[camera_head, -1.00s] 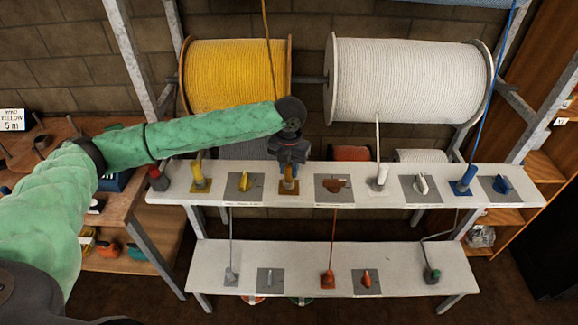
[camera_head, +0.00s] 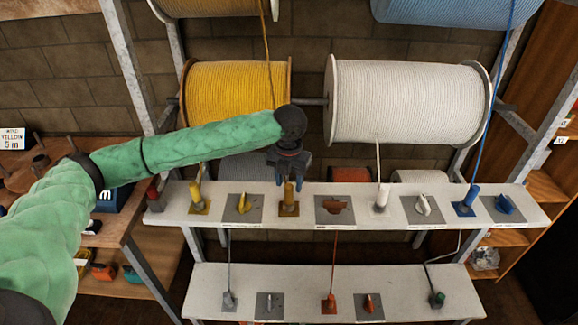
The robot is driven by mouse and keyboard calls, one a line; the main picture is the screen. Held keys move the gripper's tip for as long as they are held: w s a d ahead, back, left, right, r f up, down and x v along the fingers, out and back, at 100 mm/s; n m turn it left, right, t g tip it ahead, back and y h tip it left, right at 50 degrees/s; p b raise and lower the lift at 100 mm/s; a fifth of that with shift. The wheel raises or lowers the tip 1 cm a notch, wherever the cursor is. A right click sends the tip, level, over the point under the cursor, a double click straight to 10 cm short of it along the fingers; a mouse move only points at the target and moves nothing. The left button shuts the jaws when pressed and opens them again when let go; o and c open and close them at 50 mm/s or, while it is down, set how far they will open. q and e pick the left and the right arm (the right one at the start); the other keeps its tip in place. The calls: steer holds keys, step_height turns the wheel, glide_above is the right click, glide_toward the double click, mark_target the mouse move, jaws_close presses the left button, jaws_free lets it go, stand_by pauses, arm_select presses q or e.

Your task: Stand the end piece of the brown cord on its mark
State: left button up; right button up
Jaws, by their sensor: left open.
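The brown cord (camera_head: 267,60) hangs from above, passing in front of the yellow spool, and its lower stretch is hidden behind my left arm's wrist. Its ochre end piece (camera_head: 288,193) stands upright on a brown square mark (camera_head: 289,209) on the upper white shelf. My left gripper (camera_head: 289,180) is open just above and behind the end piece, pointing down. My right gripper is not in view.
The upper shelf (camera_head: 270,219) holds a row of other end pieces and grey plates, including a yellow end piece (camera_head: 197,196) and a white one (camera_head: 382,196) close by. A lower shelf (camera_head: 400,299) stands in front. Large yellow (camera_head: 232,90) and white (camera_head: 405,100) spools are behind.

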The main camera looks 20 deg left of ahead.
arm_select(q)
step_height(320, 180, up, 7)
steer(key=b, duration=0.2)
steer(key=shift+r+b, duration=0.2)
steer(key=shift+b, duration=0.1)
steer(key=shift+r, duration=0.65)
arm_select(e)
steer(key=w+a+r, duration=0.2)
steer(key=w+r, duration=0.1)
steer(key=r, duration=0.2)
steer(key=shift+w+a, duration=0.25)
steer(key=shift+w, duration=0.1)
arm_select(q)
steer(key=shift+d+f, duration=0.1)
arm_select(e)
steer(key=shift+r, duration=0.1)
